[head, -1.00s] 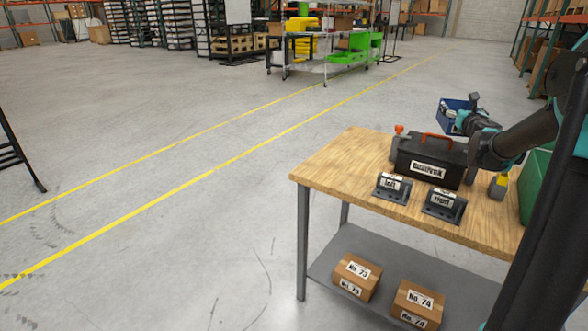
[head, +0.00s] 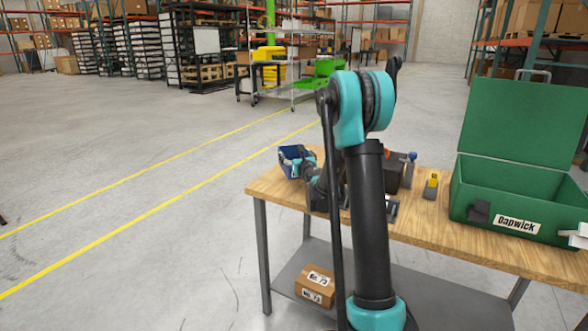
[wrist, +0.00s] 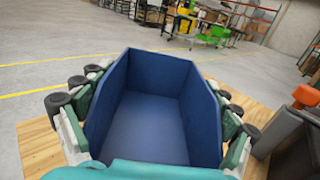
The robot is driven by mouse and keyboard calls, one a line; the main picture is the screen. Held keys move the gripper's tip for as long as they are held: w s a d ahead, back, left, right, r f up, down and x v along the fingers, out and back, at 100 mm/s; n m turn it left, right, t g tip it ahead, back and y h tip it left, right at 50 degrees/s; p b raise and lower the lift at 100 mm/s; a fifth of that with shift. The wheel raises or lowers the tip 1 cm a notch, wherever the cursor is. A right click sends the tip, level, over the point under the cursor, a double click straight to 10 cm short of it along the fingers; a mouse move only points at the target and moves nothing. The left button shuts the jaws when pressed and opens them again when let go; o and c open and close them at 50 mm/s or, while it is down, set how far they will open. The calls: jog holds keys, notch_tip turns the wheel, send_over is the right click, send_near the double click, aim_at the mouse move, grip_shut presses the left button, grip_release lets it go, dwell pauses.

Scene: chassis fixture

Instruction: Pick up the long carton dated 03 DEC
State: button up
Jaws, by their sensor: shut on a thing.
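No long carton dated 03 DEC shows in any view. My gripper (head: 303,166) is at the far left end of the wooden table (head: 262,187). It is shut on an open blue bin (wrist: 150,125); in the wrist view its fingers (wrist: 155,98) press the bin's left and right walls. The inside of the bin looks empty in that view. The bin also shows in the head view (head: 284,170), partly covered by my gripper. I cannot tell whether the bin touches the table.
A green open case (head: 475,205) labelled Dapwick stands on the table's right. A dark toolbox (head: 393,178), a yellow-topped object (head: 431,186) and a blue-topped object (head: 409,166) stand mid-table. A carton, No. 73 (head: 315,287), sits on the lower shelf. Floor at left is clear.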

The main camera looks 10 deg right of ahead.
jog(key=shift+d+f, duration=0.15)
jog(key=shift+f, duration=2.85)
jog(key=o, duration=1)
jog(key=shift+f, duration=0.1)
